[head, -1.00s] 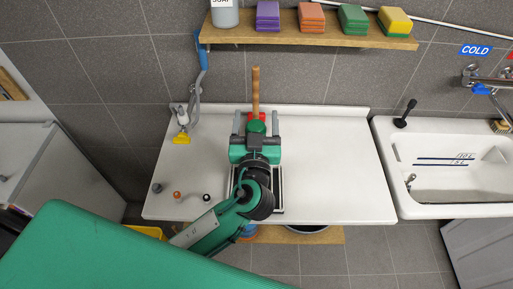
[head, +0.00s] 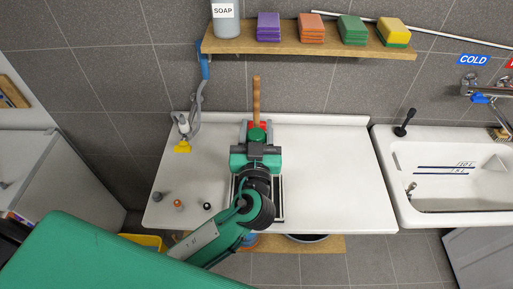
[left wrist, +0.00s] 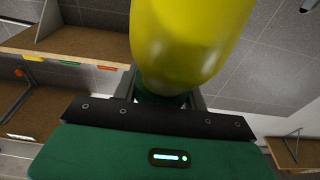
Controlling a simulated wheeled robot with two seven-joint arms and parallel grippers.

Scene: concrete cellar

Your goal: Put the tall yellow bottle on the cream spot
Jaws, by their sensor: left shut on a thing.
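My left gripper (head: 257,140) is over the middle of the white worktop (head: 330,170), its arm coming in from the lower left. In the left wrist view the tall yellow bottle (left wrist: 190,35) fills the top middle, close up, and the left gripper (left wrist: 165,95) is shut on it. In the head view a round green top (head: 257,133) shows between the fingers, likely the bottle's cap; the yellow body is hidden there. I cannot make out the cream spot in either view. My right gripper is not in view.
A wooden-handled tool (head: 256,95) with a red part stands just behind the gripper. A dark-edged frame (head: 280,205) lies under the arm. Small knobs (head: 178,204) stand at the left. A shelf (head: 300,42) holds soap and sponges; a sink (head: 450,180) is at the right. The worktop's right half is clear.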

